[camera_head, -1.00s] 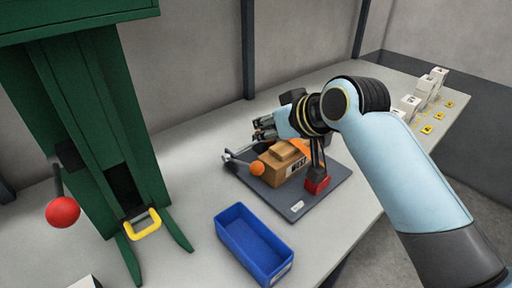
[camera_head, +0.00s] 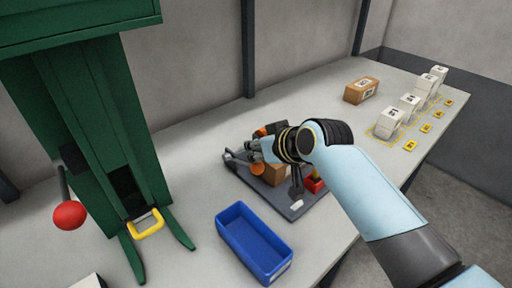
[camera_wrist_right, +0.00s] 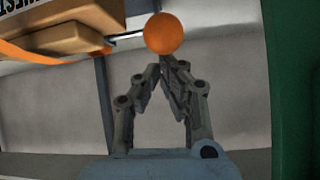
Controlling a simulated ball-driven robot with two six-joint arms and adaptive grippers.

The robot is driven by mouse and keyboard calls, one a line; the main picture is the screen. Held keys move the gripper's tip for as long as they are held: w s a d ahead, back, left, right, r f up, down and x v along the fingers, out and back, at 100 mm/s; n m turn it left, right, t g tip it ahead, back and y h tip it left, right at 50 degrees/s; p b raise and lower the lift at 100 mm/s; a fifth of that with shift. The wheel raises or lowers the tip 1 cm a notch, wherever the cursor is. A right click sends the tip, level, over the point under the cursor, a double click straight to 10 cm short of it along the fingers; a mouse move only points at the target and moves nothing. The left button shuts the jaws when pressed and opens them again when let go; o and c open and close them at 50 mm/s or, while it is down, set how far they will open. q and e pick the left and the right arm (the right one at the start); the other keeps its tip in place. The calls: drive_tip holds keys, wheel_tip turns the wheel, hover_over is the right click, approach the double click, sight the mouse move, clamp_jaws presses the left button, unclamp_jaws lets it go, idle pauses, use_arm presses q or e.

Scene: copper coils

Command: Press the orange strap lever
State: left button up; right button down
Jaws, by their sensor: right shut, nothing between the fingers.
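The orange ball knob of the strap lever (camera_head: 257,169) shows just below my right gripper (camera_head: 254,148) in the head view. In the right wrist view the knob (camera_wrist_right: 164,33) sits at the fingertips of my right gripper (camera_wrist_right: 164,62), with its thin rod running left. The fingers are shut and empty; whether they touch the knob I cannot tell. A brown box (camera_head: 276,173) lies on the dark grey base plate (camera_head: 300,207), partly hidden by my right arm. An orange strap (camera_wrist_right: 30,54) crosses the box in the wrist view. My left gripper is not in view.
A blue bin (camera_head: 254,244) stands in front of the plate. A green press with a red ball handle (camera_head: 69,215) and yellow loop (camera_head: 146,224) is at left. Another brown box (camera_head: 361,90) and several white blocks (camera_head: 389,122) stand at the back right.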

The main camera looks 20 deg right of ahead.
drive_tip(key=shift+s+f+b, duration=0.15)
drive_tip(key=shift+f+b, duration=0.15)
drive_tip(key=shift+b, duration=0.05)
drive_tip(key=f+t+b, duration=0.1)
drive_tip(key=b, duration=0.2)
drive_tip(key=s+f+t+b, duration=0.1)
drive_tip(key=f+b, duration=0.1)
drive_tip(key=b, duration=0.1)
drive_tip(key=s+f+t+y+b, duration=0.1)
drive_tip(key=b, duration=0.3)
drive_tip(key=shift+s+d+f, duration=0.1)
drive_tip(key=shift+d+f, duration=0.2)
drive_tip(key=shift+d, duration=0.1)
drive_tip(key=shift+s+f+t+b, duration=0.15)
drive_tip(key=shift+f+t+b, duration=0.1)
drive_tip(key=shift+t+b, duration=0.05)
drive_tip(key=shift+f, duration=0.1)
